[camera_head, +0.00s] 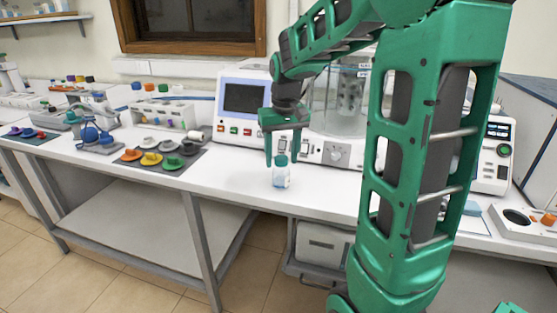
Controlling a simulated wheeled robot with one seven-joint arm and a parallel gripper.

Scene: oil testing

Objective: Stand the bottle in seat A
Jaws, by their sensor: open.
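A small clear bottle (281,178) with a teal cap stands upright on the white bench, near its front edge and in front of the test machine. My gripper (282,159) points down at the bottle with its two green fingers apart. In the picture the fingertips lie on either side of the cap; I cannot tell whether they touch it. No seat can be made out as seat A; a white block with a dark round hole (517,217) sits on the right of the bench, with no readable label.
The test machine (243,99) with a screen and a glass chamber stands behind the bottle. A dark mat (187,165) with several coloured pieces lies to the left. The white bench (236,178) is clear around the bottle. My green arm hides part of the right side.

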